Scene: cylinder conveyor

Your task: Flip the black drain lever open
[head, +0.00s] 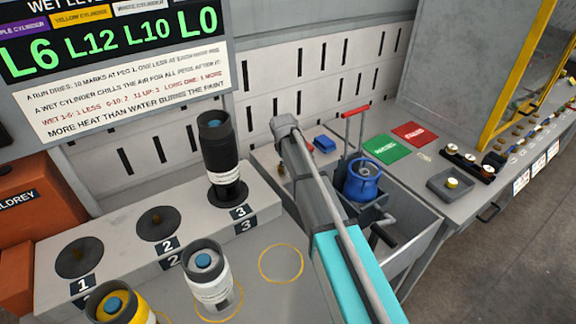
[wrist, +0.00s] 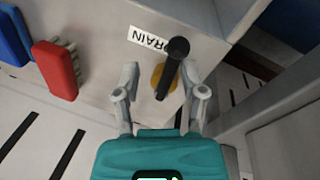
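The black drain lever (wrist: 174,66) shows in the wrist view, with a round yellow-orange base (wrist: 160,80) behind it. It stands out from a grey face beside a white label (wrist: 148,38) with upside-down lettering that reads DRAIN. My gripper (wrist: 161,78) is open, with one grey finger on each side of the lever and its base. Both fingers look apart from the lever; how deep it sits between them I cannot tell. In the head view my arm reaches toward the far side of the bench, and I cannot make out the lever there.
A black-and-white cylinder (head: 218,150) stands on peg 3; a white one (head: 207,278) stands nearer.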

